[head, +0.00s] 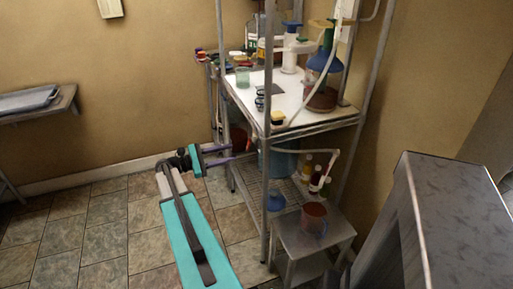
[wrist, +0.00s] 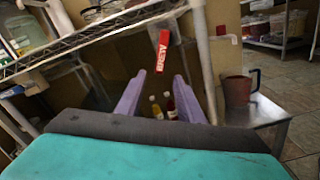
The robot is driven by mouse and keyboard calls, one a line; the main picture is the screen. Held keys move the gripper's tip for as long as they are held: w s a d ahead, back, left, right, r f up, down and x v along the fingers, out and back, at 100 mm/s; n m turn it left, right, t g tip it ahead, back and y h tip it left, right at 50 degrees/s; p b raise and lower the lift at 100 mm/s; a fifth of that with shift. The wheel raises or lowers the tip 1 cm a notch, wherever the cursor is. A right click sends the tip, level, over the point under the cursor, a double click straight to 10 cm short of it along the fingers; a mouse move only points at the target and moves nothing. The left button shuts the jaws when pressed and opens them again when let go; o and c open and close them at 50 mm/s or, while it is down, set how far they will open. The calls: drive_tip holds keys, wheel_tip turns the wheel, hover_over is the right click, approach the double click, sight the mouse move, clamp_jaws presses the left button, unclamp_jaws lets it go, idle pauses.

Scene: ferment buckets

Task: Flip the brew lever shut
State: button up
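I cannot make out a brew lever for certain in either view. In the head view, my gripper (head: 232,155) is at the left side of the metal rack (head: 262,190), below its white top shelf, with its purple fingers pointing right. The fingers are apart and empty. In the wrist view my gripper (wrist: 160,78) also shows open, with nothing between the fingertips. A red strip with white lettering (wrist: 162,50) shows beyond the fingertips. A blue bucket (head: 283,160) stands behind the rack posts under the shelf, partly hidden.
Several bottles (head: 316,178) stand low on the rack's right. A reddish mug (head: 314,217) is on a metal stool (head: 303,242), right of a rack post. A blue-topped glass vessel (head: 321,88) stands on the top shelf. The tiled floor at left is clear.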

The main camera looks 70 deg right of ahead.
drive_tip(key=p+x, duration=0.1)
drive_tip(key=x, duration=1.2)
drive_tip(key=shift+p, duration=0.3)
